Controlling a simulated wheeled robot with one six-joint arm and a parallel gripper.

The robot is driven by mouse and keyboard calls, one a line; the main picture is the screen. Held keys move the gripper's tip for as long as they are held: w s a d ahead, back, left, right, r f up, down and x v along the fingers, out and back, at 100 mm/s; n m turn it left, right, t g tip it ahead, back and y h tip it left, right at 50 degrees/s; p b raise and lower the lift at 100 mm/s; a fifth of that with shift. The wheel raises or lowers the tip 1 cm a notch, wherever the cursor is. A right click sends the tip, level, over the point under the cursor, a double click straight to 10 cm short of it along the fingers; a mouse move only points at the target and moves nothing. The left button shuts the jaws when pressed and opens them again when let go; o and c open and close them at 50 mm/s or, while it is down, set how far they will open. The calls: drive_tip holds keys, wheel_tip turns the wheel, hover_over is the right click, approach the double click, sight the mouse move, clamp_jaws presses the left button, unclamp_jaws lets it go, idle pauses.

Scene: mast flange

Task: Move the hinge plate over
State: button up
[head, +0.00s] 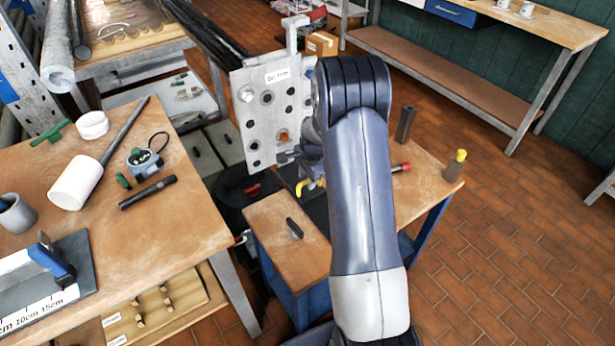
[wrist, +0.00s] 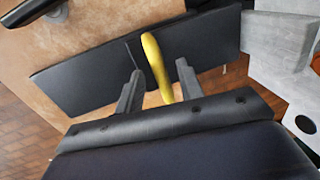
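The grey plate with several round holes and a white label (head: 250,98) stands upright, left of my arm in the head view; I take it for the hinge plate. A grey surface with a dark hole, probably part of it, shows at the right of the wrist view (wrist: 304,123). My gripper (wrist: 159,68) is open, its two fingers apart. A yellow bent bar (wrist: 155,62) shows between the fingers with a gap on each side; whether it is at their depth I cannot tell. It also shows low beside the plate in the head view (head: 308,187). An orange-brown piece (head: 283,137) sits in one plate hole.
A cluttered workbench (head: 165,235) is at left. Dark cylinder (head: 405,124) and yellow-topped cylinder (head: 455,166) stand right of my arm.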

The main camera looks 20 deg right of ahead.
clamp_jaws()
idle(0.3)
idle(0.3)
